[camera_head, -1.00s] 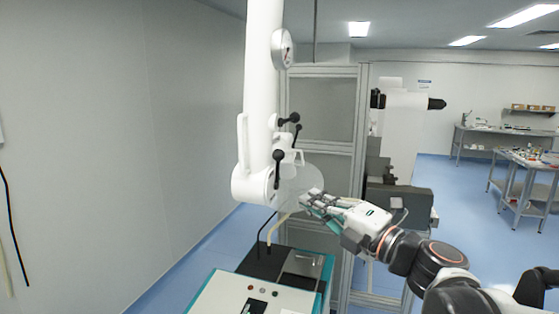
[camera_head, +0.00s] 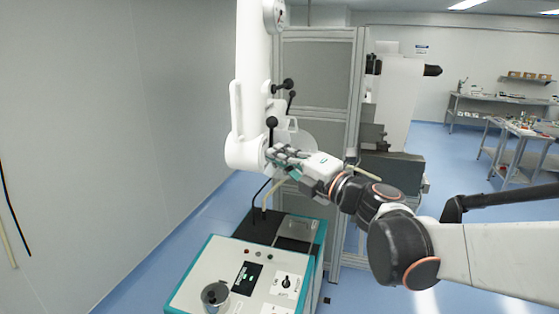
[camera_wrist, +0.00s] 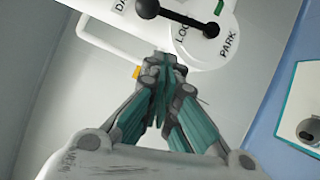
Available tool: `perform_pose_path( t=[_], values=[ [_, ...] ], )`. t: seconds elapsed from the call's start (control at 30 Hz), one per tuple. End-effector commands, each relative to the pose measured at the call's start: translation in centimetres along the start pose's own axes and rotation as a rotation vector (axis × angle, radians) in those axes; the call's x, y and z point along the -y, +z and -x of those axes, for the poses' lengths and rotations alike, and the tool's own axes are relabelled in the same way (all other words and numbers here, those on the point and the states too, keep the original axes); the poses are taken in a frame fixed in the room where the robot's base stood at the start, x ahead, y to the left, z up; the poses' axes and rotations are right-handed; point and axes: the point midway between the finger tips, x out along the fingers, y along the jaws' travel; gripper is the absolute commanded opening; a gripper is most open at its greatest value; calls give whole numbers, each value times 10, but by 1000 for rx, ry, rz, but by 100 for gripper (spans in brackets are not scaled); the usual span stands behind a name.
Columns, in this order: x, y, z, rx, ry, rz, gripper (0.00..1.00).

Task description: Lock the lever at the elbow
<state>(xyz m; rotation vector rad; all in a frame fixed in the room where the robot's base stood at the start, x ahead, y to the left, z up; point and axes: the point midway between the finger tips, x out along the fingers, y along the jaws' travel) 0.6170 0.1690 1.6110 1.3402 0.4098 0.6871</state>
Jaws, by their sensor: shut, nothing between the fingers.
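The elbow (camera_head: 243,152) is the rounded lower end of a tall white arm. A black lever with a ball knob (camera_head: 272,122) stands up at its right side. In the wrist view the black lever (camera_wrist: 180,18) lies across a white disc (camera_wrist: 192,50) lettered PARK and, partly covered, "LOC". One rounded black end sits between these words, the other at upper left beside a cut-off label. My gripper (camera_head: 271,154) is shut and empty, its tips at the elbow's right side just below the lever. In the wrist view my gripper (camera_wrist: 163,66) shows below the lever, apart from it.
A white handle loop (camera_wrist: 105,45) runs left of the disc. Two more black knobs (camera_head: 288,85) sit higher on the white arm. A teal-edged control console (camera_head: 222,280) stands below. A grey frame (camera_head: 350,120) stands behind.

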Motion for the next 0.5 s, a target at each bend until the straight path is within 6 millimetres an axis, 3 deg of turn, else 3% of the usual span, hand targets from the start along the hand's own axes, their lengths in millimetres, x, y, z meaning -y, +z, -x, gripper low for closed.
perform_pose_path(
  t=[0.1,0.3,0.5],
  values=[
    [-1,-1,-24,-3,0,-1,0],
    [-1,20,-40,0,0,0,0],
    [0,28,-48,0,0,0,0]
  ],
)
